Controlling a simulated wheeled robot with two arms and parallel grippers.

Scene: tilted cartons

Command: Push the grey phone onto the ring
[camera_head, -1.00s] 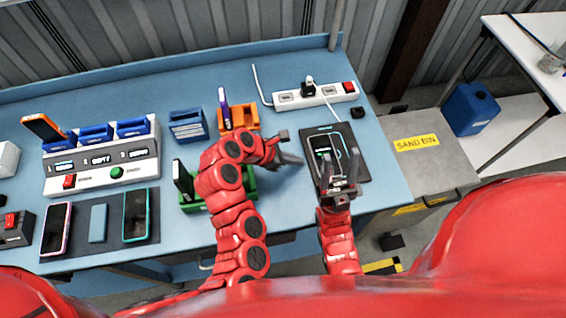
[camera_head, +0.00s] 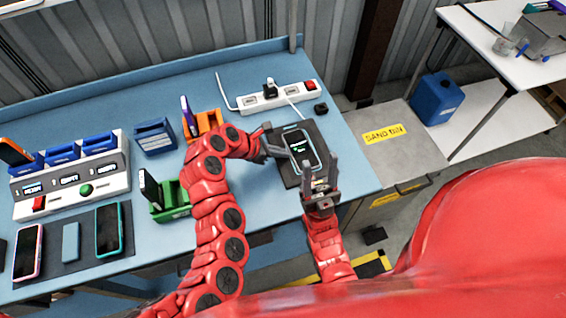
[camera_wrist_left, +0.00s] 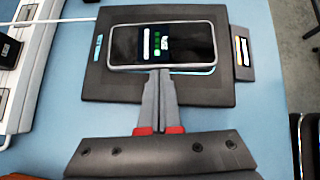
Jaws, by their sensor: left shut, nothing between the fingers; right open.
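The grey phone (camera_head: 303,150) lies flat, screen up, on a dark pad (camera_head: 292,179). In the left wrist view the phone (camera_wrist_left: 162,45) covers most of the ring. A thin glowing strip of the ring (camera_wrist_left: 203,71) shows along the phone's lower edge, toward the right. My left gripper (camera_head: 287,154) is shut and empty at the phone's left long side. In the left wrist view its fingertips (camera_wrist_left: 159,72) meet the phone's lower edge and appear to touch it. My right gripper (camera_head: 320,170) is open and empty above the pad's near end, hiding part of it.
A power strip (camera_head: 267,100) stands behind the pad, with a small black block (camera_head: 321,108) nearby. A green holder (camera_head: 172,206) and an orange holder (camera_head: 208,121) stand left. A small display block (camera_wrist_left: 242,54) adjoins the pad. The table's right edge is close.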

